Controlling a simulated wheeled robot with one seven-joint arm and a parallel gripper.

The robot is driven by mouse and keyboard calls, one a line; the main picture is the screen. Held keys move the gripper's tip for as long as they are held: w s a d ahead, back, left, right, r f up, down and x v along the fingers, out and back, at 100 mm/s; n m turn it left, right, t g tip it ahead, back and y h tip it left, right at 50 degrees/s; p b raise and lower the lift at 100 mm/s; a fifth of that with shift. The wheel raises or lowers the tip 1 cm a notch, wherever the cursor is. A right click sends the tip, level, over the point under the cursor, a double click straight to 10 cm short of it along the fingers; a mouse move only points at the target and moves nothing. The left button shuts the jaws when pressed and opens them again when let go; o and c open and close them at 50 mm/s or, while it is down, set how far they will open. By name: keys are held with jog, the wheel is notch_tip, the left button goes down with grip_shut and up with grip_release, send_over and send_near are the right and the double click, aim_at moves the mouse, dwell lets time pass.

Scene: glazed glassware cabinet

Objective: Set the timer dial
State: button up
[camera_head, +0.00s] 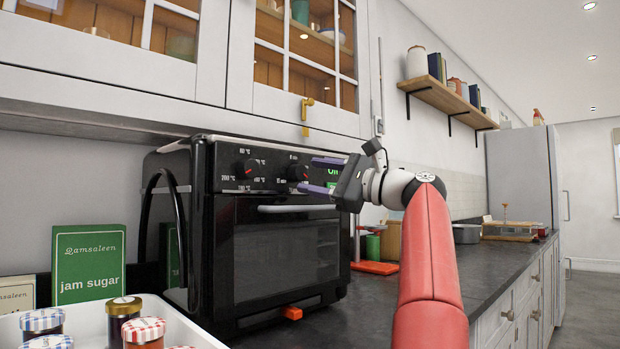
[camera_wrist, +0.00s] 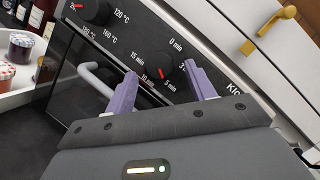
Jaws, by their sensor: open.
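The timer dial (camera_head: 297,171) is a round black knob on the black countertop oven (camera_head: 224,292). In the wrist view the timer dial (camera_wrist: 156,62) has a red mark pointing between the 10 min and 5 min labels. My gripper (camera_head: 308,174) has purple fingers and is in front of the oven's control panel. In the wrist view my gripper (camera_wrist: 161,70) is open, with one finger on each side of the dial. I cannot tell whether the fingers touch it. They hide part of the panel.
A temperature dial (camera_head: 247,168) sits left of the timer dial. The oven door handle (camera_head: 297,208) runs just below the panel. A brass cabinet latch (camera_head: 306,108) hangs above. A white tray (camera_head: 199,333) with jars and a green jam sugar box (camera_head: 89,266) stand at left.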

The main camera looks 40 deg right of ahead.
jog(key=v, duration=0.6)
jog(key=shift+b, duration=0.3)
